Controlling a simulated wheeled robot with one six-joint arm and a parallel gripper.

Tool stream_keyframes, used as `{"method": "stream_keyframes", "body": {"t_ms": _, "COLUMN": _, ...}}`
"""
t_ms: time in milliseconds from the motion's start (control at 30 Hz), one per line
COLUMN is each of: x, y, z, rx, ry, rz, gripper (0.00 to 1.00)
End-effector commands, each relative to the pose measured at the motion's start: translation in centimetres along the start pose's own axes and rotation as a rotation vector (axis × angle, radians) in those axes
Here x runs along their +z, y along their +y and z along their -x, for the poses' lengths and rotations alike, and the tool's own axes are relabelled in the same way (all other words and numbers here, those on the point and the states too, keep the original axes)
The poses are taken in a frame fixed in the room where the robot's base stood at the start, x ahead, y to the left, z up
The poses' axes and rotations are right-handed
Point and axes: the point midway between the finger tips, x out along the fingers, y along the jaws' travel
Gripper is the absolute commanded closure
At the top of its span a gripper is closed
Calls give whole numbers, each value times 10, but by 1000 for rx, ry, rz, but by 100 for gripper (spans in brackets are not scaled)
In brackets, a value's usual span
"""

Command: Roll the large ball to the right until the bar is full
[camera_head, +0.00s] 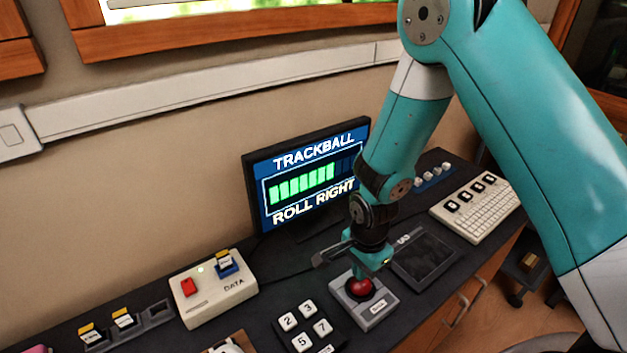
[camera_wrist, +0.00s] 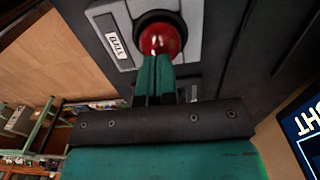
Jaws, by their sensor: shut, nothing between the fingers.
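The large ball (camera_head: 360,288) is red and sits in a grey housing (camera_head: 372,311) on the dark desk. In the wrist view the ball (camera_wrist: 160,36) shows in its dark ring, beside a label reading "BALL". My gripper (camera_wrist: 153,60) is shut and empty, with its fingertips at the near edge of the ball; they look to be touching it. In the head view my gripper (camera_head: 366,274) points down onto the ball from above. The screen (camera_head: 307,181) reads "TRACKBALL" and "ROLL RIGHT". Its bar (camera_head: 302,184) is green over most of its length, with a dark stretch at the right end.
A keypad (camera_head: 306,328) stands left of the ball housing. A dark touchpad (camera_head: 424,257) lies to its right, then a keyboard (camera_head: 476,208). A cream "DATA" box (camera_head: 214,288) stands further left. My arm covers part of the screen's right edge.

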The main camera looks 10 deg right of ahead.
Motion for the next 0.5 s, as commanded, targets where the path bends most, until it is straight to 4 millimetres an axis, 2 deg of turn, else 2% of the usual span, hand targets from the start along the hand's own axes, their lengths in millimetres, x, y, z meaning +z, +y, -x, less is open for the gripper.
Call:
{"method": "stream_keyframes", "body": {"t_ms": 133, "x": 7, "y": 0, "z": 0, "rx": 0, "ry": 0, "rz": 1, "gripper": 100}}
{"method": "stream_keyframes", "body": {"t_ms": 500, "x": 8, "y": 0, "z": -1, "rx": 0, "ry": 0, "rz": 0, "gripper": 100}}
